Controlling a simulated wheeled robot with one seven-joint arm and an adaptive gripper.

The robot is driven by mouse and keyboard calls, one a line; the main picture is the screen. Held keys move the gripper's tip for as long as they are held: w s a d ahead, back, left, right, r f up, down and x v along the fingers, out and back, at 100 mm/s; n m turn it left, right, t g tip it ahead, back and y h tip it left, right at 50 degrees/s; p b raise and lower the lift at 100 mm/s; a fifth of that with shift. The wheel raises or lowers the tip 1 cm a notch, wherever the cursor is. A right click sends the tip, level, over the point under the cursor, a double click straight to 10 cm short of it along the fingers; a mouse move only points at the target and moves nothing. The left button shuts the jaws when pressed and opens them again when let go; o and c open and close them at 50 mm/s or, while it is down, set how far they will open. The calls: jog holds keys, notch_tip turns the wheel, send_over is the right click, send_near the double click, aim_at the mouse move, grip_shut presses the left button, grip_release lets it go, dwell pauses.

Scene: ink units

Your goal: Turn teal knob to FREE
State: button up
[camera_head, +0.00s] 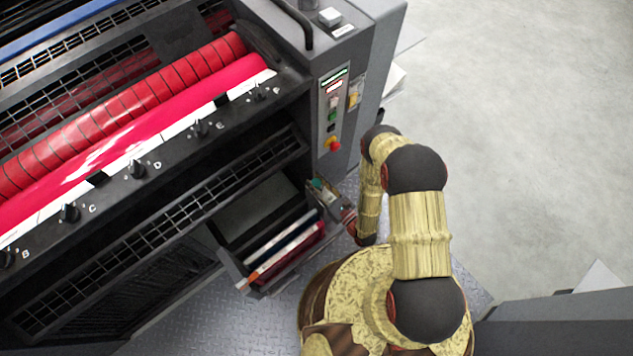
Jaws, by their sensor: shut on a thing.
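A small teal part, which looks like the teal knob (316,184), shows at the right end of the open drawer or tray, below the press's control panel. My gripper (325,192) is small in the view, at the end of my yellow-patterned arm, and reaches to the teal knob from the lower right. Its fingers are shut on the knob. The knob's marking and which way it points are too small to read, and the gripper partly covers that spot.
The open drawer (262,290) holds several long blue, white and red items. The control panel (332,110) with a red button (333,145) is just above my gripper. Black knobs (137,169) line the ledge beside the red roller (130,105). Floor at the right is clear.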

aim_at(319, 187)
jog(key=shift+a+m+t+h, duration=0.1)
jog(key=shift+m+t+h, duration=0.5)
jog(key=shift+h, duration=0.4)
jog(key=shift+m+h+p, duration=0.4)
jog(key=shift+m+h, duration=0.1)
jog(key=o, duration=1.2)
jog(key=shift+c, duration=0.2)
jog(key=shift+v, duration=3.8)
jog(key=shift+f, duration=0.1)
